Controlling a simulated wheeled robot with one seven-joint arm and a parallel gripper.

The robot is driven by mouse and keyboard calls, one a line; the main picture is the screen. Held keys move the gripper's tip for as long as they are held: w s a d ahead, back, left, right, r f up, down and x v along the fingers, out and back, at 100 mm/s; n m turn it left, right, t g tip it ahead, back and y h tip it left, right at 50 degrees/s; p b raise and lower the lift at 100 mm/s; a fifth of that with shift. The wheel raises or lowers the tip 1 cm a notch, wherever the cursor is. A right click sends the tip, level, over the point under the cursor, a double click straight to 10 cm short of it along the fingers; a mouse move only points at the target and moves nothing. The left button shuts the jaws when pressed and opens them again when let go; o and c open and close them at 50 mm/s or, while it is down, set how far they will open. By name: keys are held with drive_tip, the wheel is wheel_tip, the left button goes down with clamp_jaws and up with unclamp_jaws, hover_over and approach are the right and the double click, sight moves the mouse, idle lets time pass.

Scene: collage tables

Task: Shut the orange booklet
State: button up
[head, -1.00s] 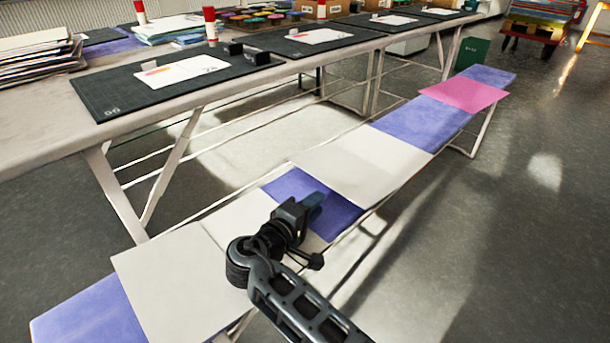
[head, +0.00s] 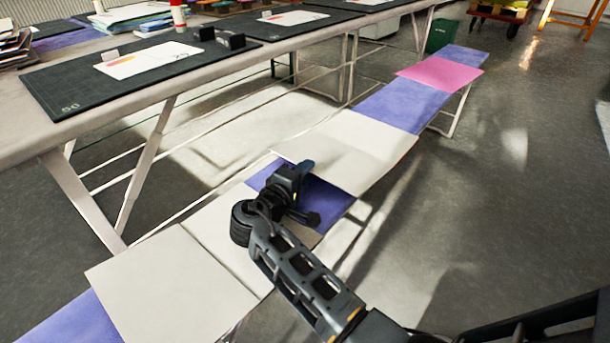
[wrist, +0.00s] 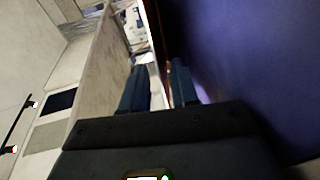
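A booklet (head: 350,148) lies open on the long bench in the head view, pale pages up. A thin reddish edge shows along its right side. My gripper (head: 305,172) is at the booklet's near-left edge, low over the blue-violet bench top (head: 325,197). In the wrist view my gripper (wrist: 160,78) has its two fingers apart, with a bright gap and a thin reddish-brown edge between or just beyond them. I cannot tell whether the fingers touch the booklet. The near page edge looks slightly raised, but this is unclear.
Another open pale booklet (head: 165,285) lies nearer on the bench, and a pink one (head: 440,74) lies farther along it. A worktable with dark cutting mats (head: 110,82) runs along the left. Open grey floor (head: 500,200) is on the right.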

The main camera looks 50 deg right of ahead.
drive_tip(key=shift+d, duration=0.25)
clamp_jaws()
idle(1.4)
